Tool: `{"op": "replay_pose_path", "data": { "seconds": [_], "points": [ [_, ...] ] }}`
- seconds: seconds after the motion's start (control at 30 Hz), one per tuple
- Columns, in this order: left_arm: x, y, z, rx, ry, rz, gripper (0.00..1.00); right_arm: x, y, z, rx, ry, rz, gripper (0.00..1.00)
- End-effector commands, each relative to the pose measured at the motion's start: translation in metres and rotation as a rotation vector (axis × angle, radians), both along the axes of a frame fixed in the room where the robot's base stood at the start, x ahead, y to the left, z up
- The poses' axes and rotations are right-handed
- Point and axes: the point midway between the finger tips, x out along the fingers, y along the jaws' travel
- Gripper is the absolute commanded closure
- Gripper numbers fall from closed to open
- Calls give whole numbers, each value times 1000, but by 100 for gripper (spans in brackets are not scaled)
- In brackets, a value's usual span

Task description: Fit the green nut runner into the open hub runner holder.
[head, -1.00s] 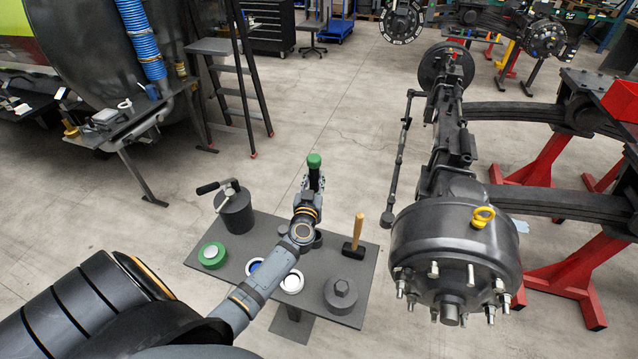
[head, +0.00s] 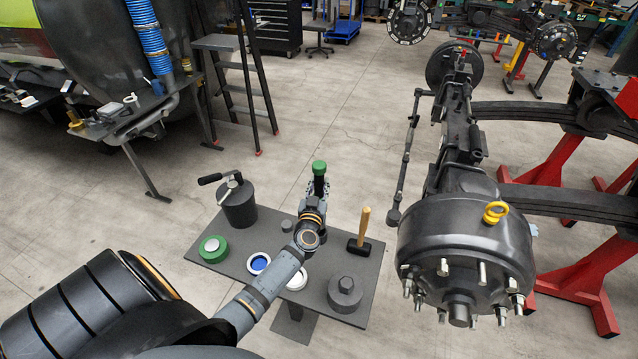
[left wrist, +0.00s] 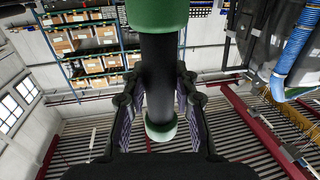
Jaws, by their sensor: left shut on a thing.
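The green nut runner (head: 319,167) stands upright in my left gripper (head: 319,186), above the far side of the small grey table in the head view. In the left wrist view the runner (left wrist: 158,75) is a black shaft with a wide green end at the top and a green ring lower down. The fingers of my left gripper (left wrist: 157,105) are on both sides of the shaft. I cannot tell which thing is the open hub runner holder; my arm hides part of the table. My right gripper is not in view.
A large wheel hub (head: 465,245) with studs is on the right.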

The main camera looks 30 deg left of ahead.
Motion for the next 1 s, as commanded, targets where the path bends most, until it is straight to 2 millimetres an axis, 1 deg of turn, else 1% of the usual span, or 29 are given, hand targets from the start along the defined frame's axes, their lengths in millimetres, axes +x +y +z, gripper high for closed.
{"op": "replay_pose_path", "data": {
  "seconds": [0.03, 0.2, 0.4, 0.63, 0.83, 1.0],
  "points": [
    [1, 0, -8, 2, -4, 1, 100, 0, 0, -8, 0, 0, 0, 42],
    [1, 0, -24, 2, -4, 1, 100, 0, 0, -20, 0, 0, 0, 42],
    [1, 0, -33, 2, -5, 0, 100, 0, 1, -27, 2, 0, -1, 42],
    [1, 0, -36, 1, -5, 0, 100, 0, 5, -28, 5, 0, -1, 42],
    [1, 0, -34, 1, -4, 1, 100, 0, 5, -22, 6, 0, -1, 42],
    [1, 0, -35, -1, -6, 1, 100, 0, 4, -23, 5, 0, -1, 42]
  ]
}}
